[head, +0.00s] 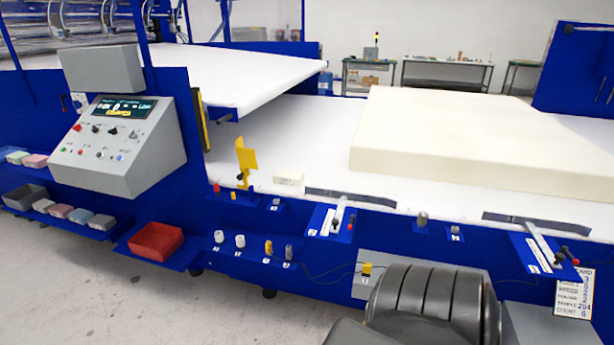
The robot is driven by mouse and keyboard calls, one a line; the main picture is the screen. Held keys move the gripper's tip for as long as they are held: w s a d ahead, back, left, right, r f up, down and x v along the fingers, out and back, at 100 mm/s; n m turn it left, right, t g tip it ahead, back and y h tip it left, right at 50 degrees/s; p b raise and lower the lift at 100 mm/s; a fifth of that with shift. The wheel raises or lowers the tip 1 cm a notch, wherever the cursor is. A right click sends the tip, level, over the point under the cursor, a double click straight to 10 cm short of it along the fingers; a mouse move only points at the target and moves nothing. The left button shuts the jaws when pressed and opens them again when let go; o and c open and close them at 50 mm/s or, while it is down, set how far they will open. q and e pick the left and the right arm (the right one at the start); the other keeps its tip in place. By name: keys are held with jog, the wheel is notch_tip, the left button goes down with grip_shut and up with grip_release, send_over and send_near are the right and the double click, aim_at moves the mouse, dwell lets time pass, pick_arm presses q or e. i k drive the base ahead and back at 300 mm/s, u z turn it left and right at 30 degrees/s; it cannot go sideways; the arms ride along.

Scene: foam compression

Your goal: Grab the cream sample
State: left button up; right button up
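A small cream block (289,179) lies on the front edge of the white bed (290,135), right of a yellow upright bracket (246,160). A large cream foam slab (460,135) lies farther back on the bed to the right. Neither of my grippers shows in the head view.
A grey control box (115,145) stands left of the bed. A red bin (155,241) sits on a low blue shelf. Small weights (240,240) and slide fixtures (330,222) line the blue front edge. A card (573,294) hangs at right.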

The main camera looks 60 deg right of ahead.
aim_at(285, 178)
jog(key=z, duration=2.55)
